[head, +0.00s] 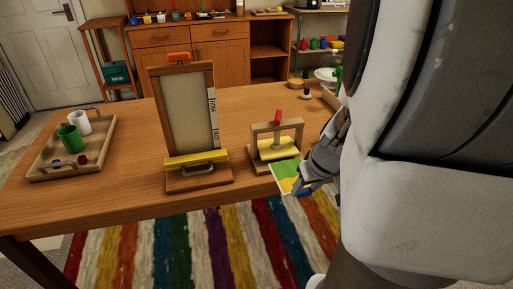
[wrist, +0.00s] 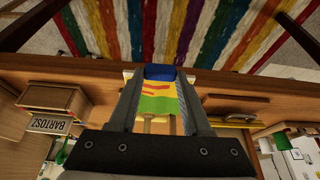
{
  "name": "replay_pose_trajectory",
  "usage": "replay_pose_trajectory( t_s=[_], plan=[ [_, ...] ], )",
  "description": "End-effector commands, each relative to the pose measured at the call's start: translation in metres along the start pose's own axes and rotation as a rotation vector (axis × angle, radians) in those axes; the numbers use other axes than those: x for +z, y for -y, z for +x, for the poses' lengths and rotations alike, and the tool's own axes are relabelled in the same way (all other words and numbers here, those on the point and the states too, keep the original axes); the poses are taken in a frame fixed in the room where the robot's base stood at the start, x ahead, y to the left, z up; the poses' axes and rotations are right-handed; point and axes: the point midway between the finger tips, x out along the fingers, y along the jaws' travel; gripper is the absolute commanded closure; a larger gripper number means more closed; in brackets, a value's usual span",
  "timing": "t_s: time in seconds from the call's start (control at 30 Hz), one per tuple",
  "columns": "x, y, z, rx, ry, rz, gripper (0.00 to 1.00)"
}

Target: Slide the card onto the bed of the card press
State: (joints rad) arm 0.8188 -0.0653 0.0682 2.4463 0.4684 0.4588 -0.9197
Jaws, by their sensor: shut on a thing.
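My gripper (head: 306,186) is shut on the card (head: 286,177), a flat piece with green, yellow and white showing. In the wrist view the card (wrist: 159,103) sits between the fingers (wrist: 160,90) and shows blue, yellow, red and green. The card press (head: 252,137) is a small wooden frame with a red handle (head: 278,117) and a yellow plate (head: 278,150). It stands near the table's front edge. The card is just in front of the press, at its near right side. The bed is mostly hidden, and I cannot tell whether the card touches it.
A tall framed board (head: 185,108) with a yellow bar stands left of the press on the table (head: 120,196). A wooden tray (head: 50,170) with a green and a white cup lies at the left. Small items stand behind the press. The table between tray and board is clear.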

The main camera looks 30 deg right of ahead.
Motion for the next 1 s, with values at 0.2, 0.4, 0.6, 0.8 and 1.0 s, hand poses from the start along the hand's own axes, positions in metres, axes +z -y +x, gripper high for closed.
replay_pose_trajectory(
  t_s=[0.2,0.4,0.6,0.8,1.0],
  plan=[
    [0.013,-0.013,-0.003,0.007,-0.001,0.016,1.0],
    [0.014,-0.013,0.008,0.007,0.0,0.014,1.0],
    [0.015,-0.013,0.025,0.006,0.001,0.013,1.0],
    [0.015,-0.013,0.041,0.007,0.001,0.013,1.0],
    [0.015,-0.013,0.057,0.007,0.001,0.014,1.0]
  ],
)
